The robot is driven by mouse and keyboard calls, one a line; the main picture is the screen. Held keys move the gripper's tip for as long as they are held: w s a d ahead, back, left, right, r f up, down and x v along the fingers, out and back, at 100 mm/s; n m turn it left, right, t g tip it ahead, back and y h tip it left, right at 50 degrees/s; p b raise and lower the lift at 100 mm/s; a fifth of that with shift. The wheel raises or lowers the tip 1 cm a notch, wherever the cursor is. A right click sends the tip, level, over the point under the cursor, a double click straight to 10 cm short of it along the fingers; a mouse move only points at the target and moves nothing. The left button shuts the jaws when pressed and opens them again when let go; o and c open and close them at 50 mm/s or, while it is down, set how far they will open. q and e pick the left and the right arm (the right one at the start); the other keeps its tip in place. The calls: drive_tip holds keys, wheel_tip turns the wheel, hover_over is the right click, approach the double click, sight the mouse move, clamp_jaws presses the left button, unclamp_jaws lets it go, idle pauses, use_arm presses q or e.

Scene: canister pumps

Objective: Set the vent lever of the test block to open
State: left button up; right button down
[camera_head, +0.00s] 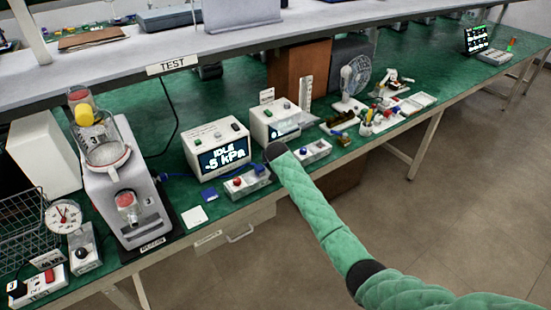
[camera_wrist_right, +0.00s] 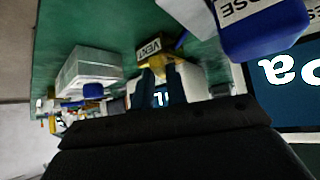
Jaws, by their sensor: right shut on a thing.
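The test block (camera_head: 245,184) is a small pale block with a red knob, in front of the box reading "IDLE -5 kPa". My right arm reaches to its right end in the head view, where the wrist hides the gripper. In the right wrist view my right gripper (camera_wrist_right: 160,82) is shut at a small yellow-brass part beside the VENT label (camera_wrist_right: 149,48). I take it to be the vent lever (camera_wrist_right: 155,62), mostly hidden between the fingers, so its setting cannot be read. A CLOSE label (camera_wrist_right: 245,8) shows upside down near a blue part (camera_wrist_right: 262,32). My left gripper is out of view.
The kPa display box (camera_head: 217,148) stands close behind the block. A second white box (camera_head: 274,122) stands behind my wrist. A small white box with a blue knob (camera_head: 313,151) is to the right. A grey machine (camera_head: 128,190) stands left.

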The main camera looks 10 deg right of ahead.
drive_tip(key=c, duration=1.4)
unclamp_jaws()
